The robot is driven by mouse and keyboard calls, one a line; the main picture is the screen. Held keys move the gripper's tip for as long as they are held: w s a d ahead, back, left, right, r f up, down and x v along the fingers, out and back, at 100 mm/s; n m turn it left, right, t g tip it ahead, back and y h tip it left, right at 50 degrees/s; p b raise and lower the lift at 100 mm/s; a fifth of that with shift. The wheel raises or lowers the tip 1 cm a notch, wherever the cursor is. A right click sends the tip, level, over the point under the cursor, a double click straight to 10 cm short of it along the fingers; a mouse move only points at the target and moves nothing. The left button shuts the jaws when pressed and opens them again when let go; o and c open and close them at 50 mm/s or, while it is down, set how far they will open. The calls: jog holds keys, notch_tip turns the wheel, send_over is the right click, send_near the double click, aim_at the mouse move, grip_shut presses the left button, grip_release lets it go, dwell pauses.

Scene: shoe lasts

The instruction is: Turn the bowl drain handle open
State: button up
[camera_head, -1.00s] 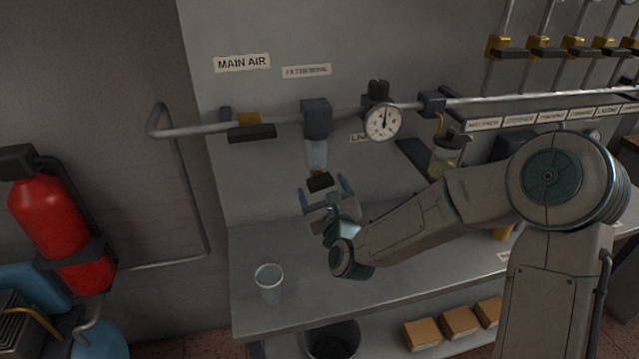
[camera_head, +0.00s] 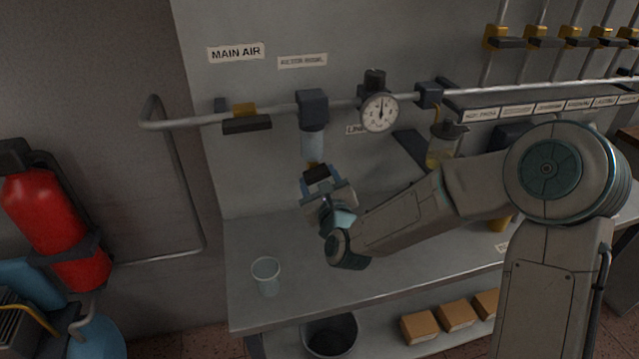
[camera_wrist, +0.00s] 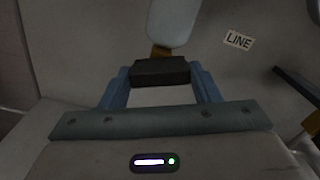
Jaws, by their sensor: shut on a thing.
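The bowl drain handle is a small black block (camera_wrist: 160,71) below the clear filter bowl (camera_head: 312,145). In the wrist view the bowl (camera_wrist: 174,24) hangs just above it, with a brass-coloured drain fitting (camera_wrist: 160,51) between them. My gripper (camera_head: 317,174) reaches up from below the bowl and is shut on the black handle. In the wrist view my blue fingers (camera_wrist: 160,84) touch the handle's two ends. The handle lies crosswise, roughly level in that view. In the head view it is partly hidden by my fingers.
A pipe with a black-and-yellow valve (camera_head: 246,124) and a pressure gauge (camera_head: 379,113) runs along the wall panel. A clear cup (camera_head: 266,276) stands on the grey bench (camera_head: 300,300), below and left of my gripper. An oil jar (camera_head: 443,146) hangs to the right.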

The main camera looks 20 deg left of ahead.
jog(key=n+b, duration=0.1)
jog(key=b, duration=0.1)
jog(key=n+b, duration=0.1)
jog(key=n, duration=0.1)
jog(key=shift+f+b, duration=0.3)
jog(key=shift+b, duration=0.1)
jog(key=n+b, duration=0.4)
jog(key=b, duration=0.1)
jog(key=shift+n, duration=0.4)
jog(key=n+b, duration=0.4)
jog(key=shift+s+b, duration=0.1)
jog(key=shift+b, duration=0.3)
jog(key=shift+r+n+b, duration=0.15)
jog(key=shift+n+b, duration=0.75)
jog(key=shift+b, duration=0.1)
jog(key=shift+r+n, duration=0.1)
jog(key=shift+n, duration=0.2)
jog(key=o, duration=1)
jog(key=shift+d, duration=0.1)
